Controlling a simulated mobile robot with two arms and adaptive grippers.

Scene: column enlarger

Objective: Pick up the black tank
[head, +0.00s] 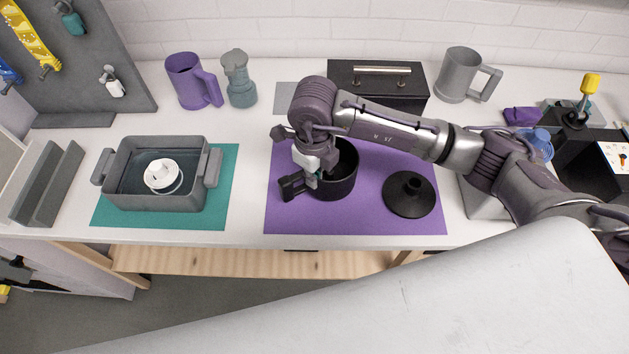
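The black tank (343,182) stands upright and open-topped on the purple mat (290,218). My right gripper (300,186) is at the tank's left rim, pointing down and to the left. Its wrist and arm cover the back and part of the top of the tank. One dark finger shows outside the tank's left side; the other finger is hidden, so I cannot tell whether the gripper holds the wall. A black funnel-shaped lid (409,196) lies on the mat to the right of the tank. My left gripper is not in view.
A grey tub (155,200) with a white reel (163,175) stands on a teal mat (225,190) at left. Purple (188,82) and grey (458,76) jugs, a teal bottle (239,80) and a black box (376,88) stand along the back. The mat's front left is clear.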

